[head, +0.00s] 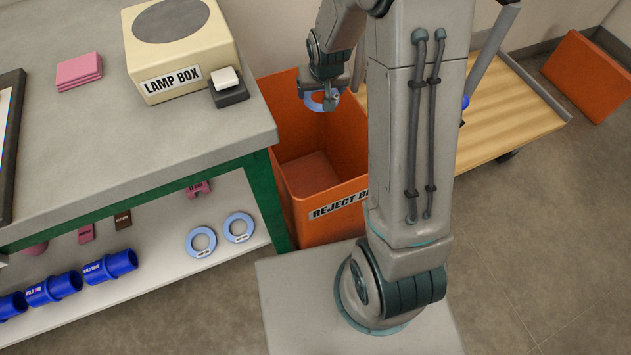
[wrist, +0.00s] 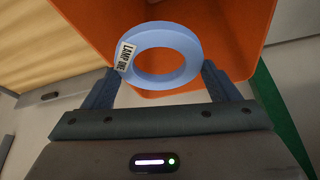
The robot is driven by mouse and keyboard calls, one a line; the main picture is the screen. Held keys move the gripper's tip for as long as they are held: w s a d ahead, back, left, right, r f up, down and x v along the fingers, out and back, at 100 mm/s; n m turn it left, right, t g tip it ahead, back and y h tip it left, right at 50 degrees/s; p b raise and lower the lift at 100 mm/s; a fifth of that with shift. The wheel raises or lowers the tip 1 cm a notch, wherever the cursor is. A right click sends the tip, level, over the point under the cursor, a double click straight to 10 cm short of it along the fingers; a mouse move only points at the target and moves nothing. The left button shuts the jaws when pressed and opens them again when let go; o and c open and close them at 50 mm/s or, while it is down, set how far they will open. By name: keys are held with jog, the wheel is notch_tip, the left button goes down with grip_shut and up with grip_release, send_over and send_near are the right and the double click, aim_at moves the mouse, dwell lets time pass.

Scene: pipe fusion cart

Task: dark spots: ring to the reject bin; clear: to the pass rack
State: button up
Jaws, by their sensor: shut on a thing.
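My gripper (head: 330,99) is shut on a pale blue ring (head: 318,102) and holds it over the open mouth of the orange reject bin (head: 345,150). In the wrist view the ring (wrist: 188,69) sits between the two fingers with a white label reading "LAMP ONE", and the orange bin (wrist: 235,50) lies behind it. I see no dark spots on the ring's visible face. Two more pale blue rings lie on the lower shelf, one (head: 188,243) at left and one (head: 226,231) at right. I cannot make out a pass rack.
The grey bench (head: 190,140) with green legs carries a lamp box (head: 168,50), a white-topped switch (head: 228,82) and pink pads (head: 79,71). Blue pipe pieces (head: 110,266) lie on the lower shelf. A wooden-topped cart (head: 510,110) stands behind my arm.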

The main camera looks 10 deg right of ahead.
jog(key=shift+b+x, duration=0.9)
jog(key=shift+b, duration=0.1)
jog(key=shift+a+f, duration=0.1)
jog(key=shift+a, duration=0.05)
notch_tip(320, 180, down, 6)
jog(key=b, duration=0.4)
jog(key=o, duration=1)
jog(key=shift+c, duration=0.2)
jog(key=shift+s, duration=0.1)
jog(key=p+v, duration=0.4)
jog(key=v, duration=1)
